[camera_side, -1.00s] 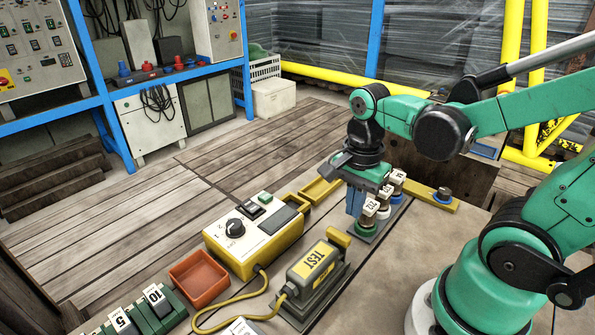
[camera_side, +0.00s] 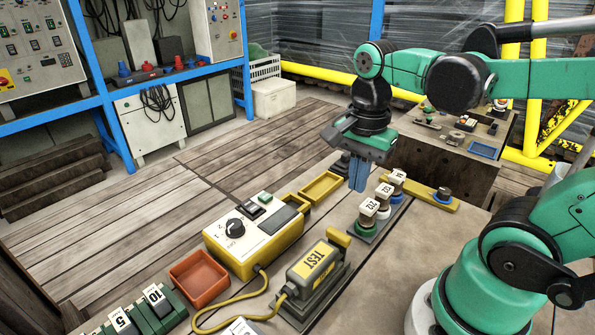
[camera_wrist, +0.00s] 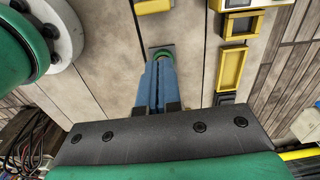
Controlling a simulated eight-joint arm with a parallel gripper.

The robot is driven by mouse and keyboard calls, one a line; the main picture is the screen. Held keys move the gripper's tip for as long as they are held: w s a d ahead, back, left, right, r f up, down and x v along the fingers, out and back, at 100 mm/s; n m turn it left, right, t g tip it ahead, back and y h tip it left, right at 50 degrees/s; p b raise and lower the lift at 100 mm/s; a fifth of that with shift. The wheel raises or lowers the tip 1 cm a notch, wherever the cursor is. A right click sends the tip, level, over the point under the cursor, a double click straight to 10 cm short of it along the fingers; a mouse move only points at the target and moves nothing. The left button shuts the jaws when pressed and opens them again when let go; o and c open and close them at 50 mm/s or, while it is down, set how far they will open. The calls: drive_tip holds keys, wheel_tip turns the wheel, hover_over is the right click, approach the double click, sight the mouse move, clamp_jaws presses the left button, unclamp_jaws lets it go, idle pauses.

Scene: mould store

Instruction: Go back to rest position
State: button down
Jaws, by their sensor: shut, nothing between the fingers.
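My gripper (camera_side: 357,184) has blue fingers that are together and empty. In the side view it hangs above the table, just left of and above a row of labelled plugs (camera_side: 368,208) in a grey holder. In the wrist view, the gripper (camera_wrist: 158,68) points down over the table, and a green-topped piece (camera_wrist: 162,53) shows just beyond its tips. The gripper is apart from the plugs in the side view.
A yellow tester box (camera_side: 250,240), an empty yellow tray (camera_side: 321,187), a red tray (camera_side: 198,275) and a TEST probe block (camera_side: 312,268) stand on the table. A yellow bar (camera_side: 430,196) lies behind the plugs. A wooden crate (camera_side: 450,165) stands at the back right.

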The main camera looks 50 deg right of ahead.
drive_tip(key=w+a+n+t, duration=0.3)
drive_tip(key=w+n+t, duration=0.2)
drive_tip(key=n, duration=1.2)
drive_tip(key=shift+a+n+t, duration=0.3)
drive_tip(key=shift+a+t, duration=0.05)
drive_tip(key=shift+t, duration=0.65)
